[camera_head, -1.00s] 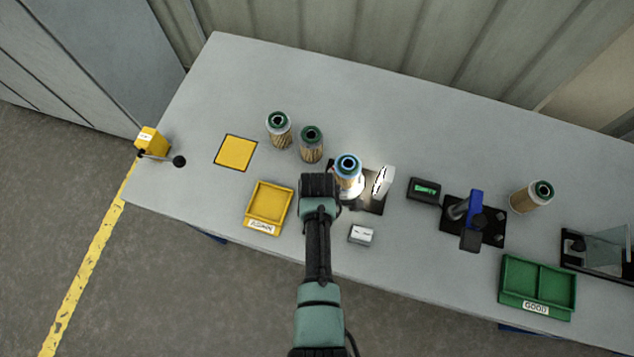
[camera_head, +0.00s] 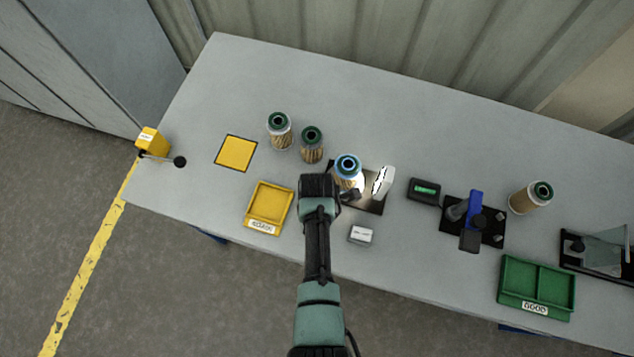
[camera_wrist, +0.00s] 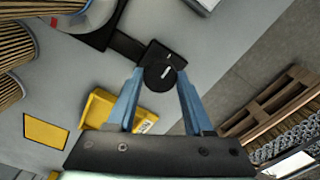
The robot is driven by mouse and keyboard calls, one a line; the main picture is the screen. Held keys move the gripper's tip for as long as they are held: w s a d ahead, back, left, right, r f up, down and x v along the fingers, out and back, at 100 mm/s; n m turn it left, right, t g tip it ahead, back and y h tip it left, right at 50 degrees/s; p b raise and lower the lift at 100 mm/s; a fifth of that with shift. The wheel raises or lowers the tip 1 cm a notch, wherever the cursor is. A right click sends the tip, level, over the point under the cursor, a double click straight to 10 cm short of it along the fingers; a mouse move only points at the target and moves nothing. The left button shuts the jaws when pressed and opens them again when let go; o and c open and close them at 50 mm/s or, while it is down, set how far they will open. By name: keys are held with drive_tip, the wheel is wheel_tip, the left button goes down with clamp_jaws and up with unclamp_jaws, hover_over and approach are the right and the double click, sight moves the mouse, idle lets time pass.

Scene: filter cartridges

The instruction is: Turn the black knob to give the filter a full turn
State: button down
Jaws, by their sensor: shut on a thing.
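The black knob (camera_wrist: 158,77), round with a white line on its top, sits on a dark block at the end of a dark arm from the filter stand. My gripper (camera_wrist: 160,74) is shut on it, one blue finger on each side. In the head view my gripper (camera_head: 330,190) is beside the stand's left front, and my wrist hides most of the knob. The filter (camera_head: 347,168), with a blue cap and pleated body, stands upright on the lit stand. Its pleated side shows at the upper left of the wrist view, partly cut off.
A white curved panel (camera_head: 383,181) stands right of the filter. A small black display (camera_head: 425,190) shows a green bar. Two green-capped filters (camera_head: 279,130) stand behind left. A yellow tray (camera_head: 290,190) lies left of my gripper, and a small white-topped box (camera_head: 361,234) in front.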

drive_tip(key=shift+c, duration=1.4)
unclamp_jaws()
drive_tip(key=shift+r, duration=0.15)
wheel_tip(320, 180, up, 13)
drive_tip(key=shift+b, duration=0.4)
drive_tip(key=shift+w, duration=0.15)
drive_tip(key=w+r+m+t+b, duration=0.3)
drive_tip(key=w+r+m+t, duration=0.3)
drive_tip(key=w+r, duration=0.7)
drive_tip(key=w+r+m+t+b, duration=0.1)
drive_tip(key=w+r+m+t, duration=0.2)
drive_tip(key=r, duration=0.6)
drive_tip(key=w+r+m+t+b, duration=0.1)
drive_tip(key=w+r+t, duration=0.35)
drive_tip(key=r, duration=0.35)
drive_tip(key=s+r+m+t+b, duration=0.1)
drive_tip(key=s+r+m+t, duration=0.25)
drive_tip(key=r, duration=0.55)
drive_tip(key=s+r+m+t+b, duration=0.15)
drive_tip(key=r+t, duration=0.25)
drive_tip(key=r, duration=0.6)
drive_tip(key=s+r+m+t, duration=0.5)
drive_tip(key=s+r+t, duration=0.1)
drive_tip(key=s+r, duration=0.6)
drive_tip(key=shift+s+r+t, duration=0.15)
drive_tip(key=shift+r+t, duration=0.15)
drive_tip(key=shift+r, duration=0.25)
